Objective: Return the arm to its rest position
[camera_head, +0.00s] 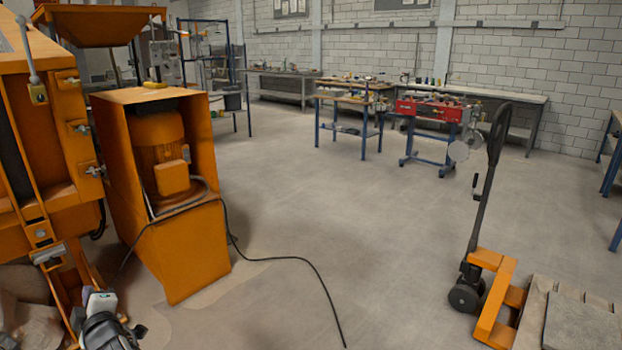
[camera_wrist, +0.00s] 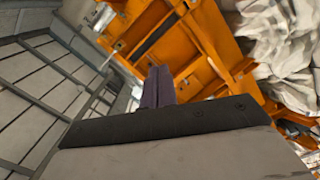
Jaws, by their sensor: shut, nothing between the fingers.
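My gripper (camera_wrist: 159,76) shows in the wrist view as two dark fingers side by side, closed together with nothing between them. They point up toward an orange machine frame (camera_wrist: 205,45); I cannot tell how far away it is. In the head view, a grey and white part, likely of my arm (camera_head: 103,328), shows at the lower left, in front of the large orange machine (camera_head: 45,150). The fingers cannot be made out there, and most of the arm is out of view.
An orange motor housing (camera_head: 175,250) stands beside the machine, with a black cable (camera_head: 300,262) trailing over the floor. A pallet jack (camera_head: 490,290) stands at the right. Workbenches (camera_head: 500,97) line the back wall. The middle floor is open. Pale sacks (camera_wrist: 275,45) show in the wrist view.

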